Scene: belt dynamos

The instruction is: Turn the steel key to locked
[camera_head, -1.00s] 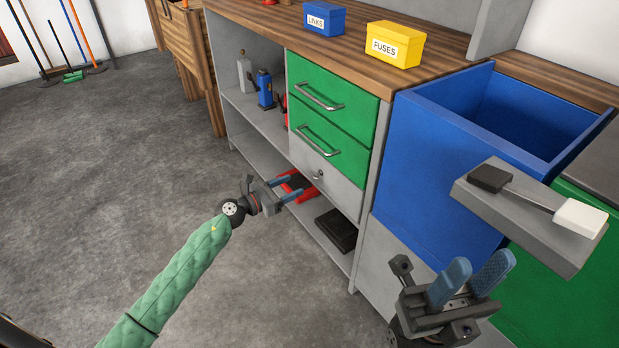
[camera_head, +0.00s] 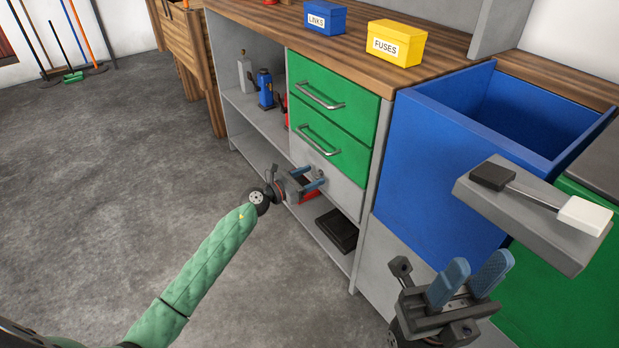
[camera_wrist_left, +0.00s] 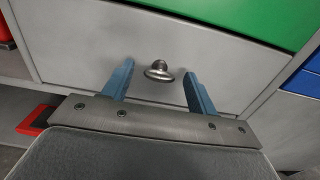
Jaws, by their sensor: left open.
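The steel key (camera_wrist_left: 159,71) sits in the lock on the grey drawer front (camera_wrist_left: 105,45), in the left wrist view. Its bow looks wide from side to side, roughly level. My left gripper (camera_wrist_left: 158,88) is open, with one blue finger on each side of the key and a gap to both. In the head view my left gripper (camera_head: 314,180) is at the grey drawer (camera_head: 345,188) below two green drawers and hides the key. My right gripper (camera_head: 469,280) is at the lower right, its two blue fingers apart and nothing between them.
Green drawers (camera_head: 332,106) with bar handles are above the lock. A blue open bin (camera_head: 440,165) stands to the right, and a grey block with a lever (camera_head: 530,212) is in front of it. A black box (camera_head: 337,230) lies on the low shelf.

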